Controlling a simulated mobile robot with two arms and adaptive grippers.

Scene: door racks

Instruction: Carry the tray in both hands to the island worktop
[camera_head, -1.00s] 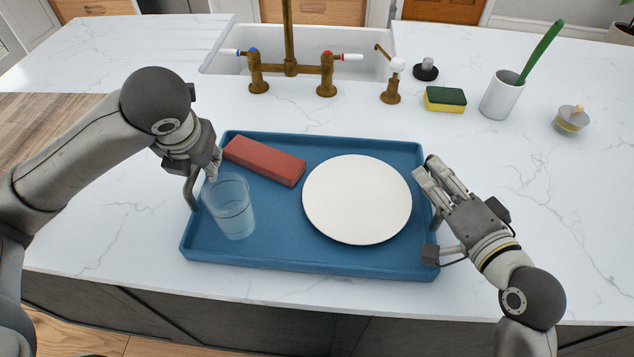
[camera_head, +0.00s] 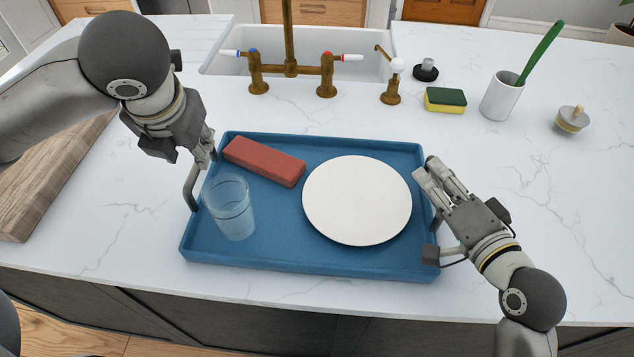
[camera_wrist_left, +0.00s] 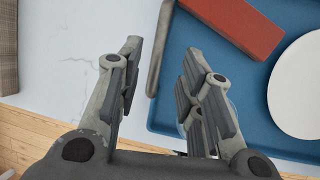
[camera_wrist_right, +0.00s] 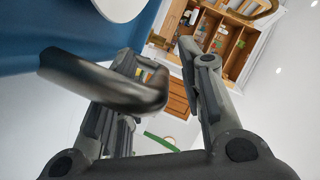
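The blue tray (camera_head: 290,262) lies flat on the white worktop. It holds a glass of water (camera_head: 231,208), a red-brown block (camera_head: 264,161) and a white round plate (camera_head: 357,200). My left gripper (camera_head: 208,150) is open at the tray's left side, above the left handle (camera_head: 191,187). In the left wrist view that handle (camera_wrist_left: 159,50) shows between the spread fingers (camera_wrist_left: 160,55), and I see no grip on it. My right gripper (camera_head: 430,215) is open at the right side, its fingers spread around the right handle. The right wrist view shows this dark handle (camera_wrist_right: 105,80) close up; contact is unclear.
Behind the tray are a sink (camera_head: 305,48) with brass taps (camera_head: 326,75), a sponge (camera_head: 445,99), a white cup with a green brush (camera_head: 501,97) and a small pot (camera_head: 571,120). A wooden board (camera_head: 45,185) lies at left. The worktop right of the tray is mostly clear.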

